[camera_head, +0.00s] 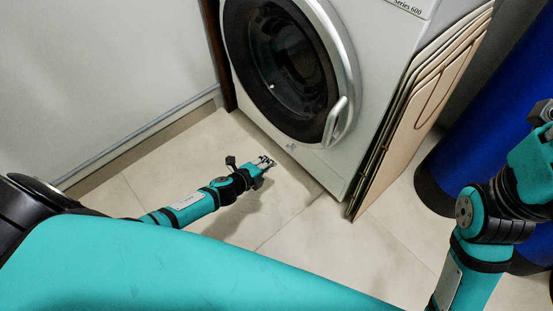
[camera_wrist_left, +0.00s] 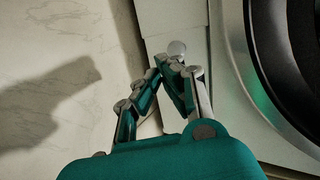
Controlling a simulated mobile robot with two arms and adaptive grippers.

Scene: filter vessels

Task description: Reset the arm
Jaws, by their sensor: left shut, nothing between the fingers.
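My left arm reaches in from the left over the tiled floor. Its gripper (camera_head: 266,161) is just in front of the lower front of the washing machine (camera_head: 373,60). In the left wrist view the fingers of this gripper (camera_wrist_left: 172,66) come together at their tips, with nothing between them. They show in front of the machine's pale lower front. My right arm stands at the right edge of the head view. Its hand end is cut off there, so its fingers cannot be made out.
The machine's round dark door (camera_head: 283,62) is shut and has a curved handle (camera_head: 337,120). Thin flat boards (camera_head: 420,105) lean against its right side. A blue cylinder (camera_head: 490,100) stands at the right. The pale floor (camera_head: 300,235) between is clear.

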